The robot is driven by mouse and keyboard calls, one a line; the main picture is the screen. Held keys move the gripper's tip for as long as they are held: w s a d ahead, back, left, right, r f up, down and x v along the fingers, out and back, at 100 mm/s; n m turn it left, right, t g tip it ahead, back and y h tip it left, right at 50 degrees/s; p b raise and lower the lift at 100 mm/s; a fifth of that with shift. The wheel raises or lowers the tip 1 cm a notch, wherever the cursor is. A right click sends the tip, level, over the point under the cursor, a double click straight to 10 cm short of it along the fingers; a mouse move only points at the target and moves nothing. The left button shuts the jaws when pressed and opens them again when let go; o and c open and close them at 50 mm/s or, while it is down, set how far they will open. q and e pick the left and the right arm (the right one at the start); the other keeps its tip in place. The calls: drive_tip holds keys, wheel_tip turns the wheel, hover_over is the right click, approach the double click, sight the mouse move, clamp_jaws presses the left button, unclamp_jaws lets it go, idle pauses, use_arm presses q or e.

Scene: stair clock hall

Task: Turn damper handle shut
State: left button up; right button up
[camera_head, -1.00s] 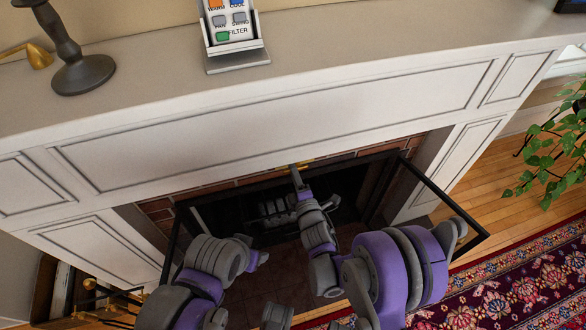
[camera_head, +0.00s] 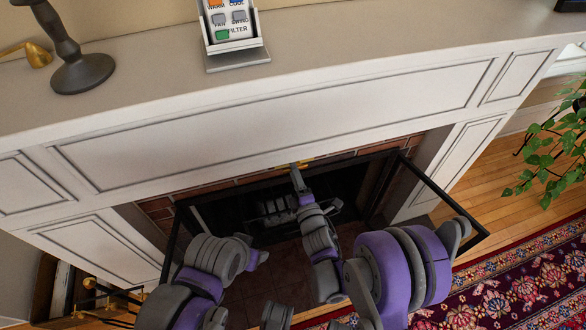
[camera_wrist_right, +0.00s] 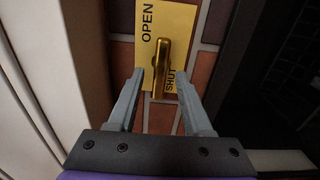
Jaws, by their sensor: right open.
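The damper handle (camera_wrist_right: 161,68) is a brass bar on a yellow plate (camera_wrist_right: 177,19) marked OPEN and SHUT in the right wrist view. The bar runs nearly top to bottom in that view, its lower end beside the word SHUT. My right gripper (camera_wrist_right: 160,88) is open, one finger on each side of the bar's lower part, with gaps visible. In the head view my right gripper (camera_head: 298,181) reaches up under the mantel, and only a sliver of the brass plate (camera_head: 308,162) shows there. My left arm is at lower left; its gripper does not show.
The white mantel (camera_head: 280,110) overhangs the brick surround. A black-framed fire screen (camera_head: 440,192) stands open around the firebox. A remote in a holder (camera_head: 235,50) and a dark candlestick (camera_head: 82,72) stand on the mantel. A plant (camera_head: 552,150) is at right.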

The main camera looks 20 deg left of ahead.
drive_tip(key=b+v, duration=0.3)
drive_tip(key=v, duration=0.6)
drive_tip(key=shift+d, duration=0.1)
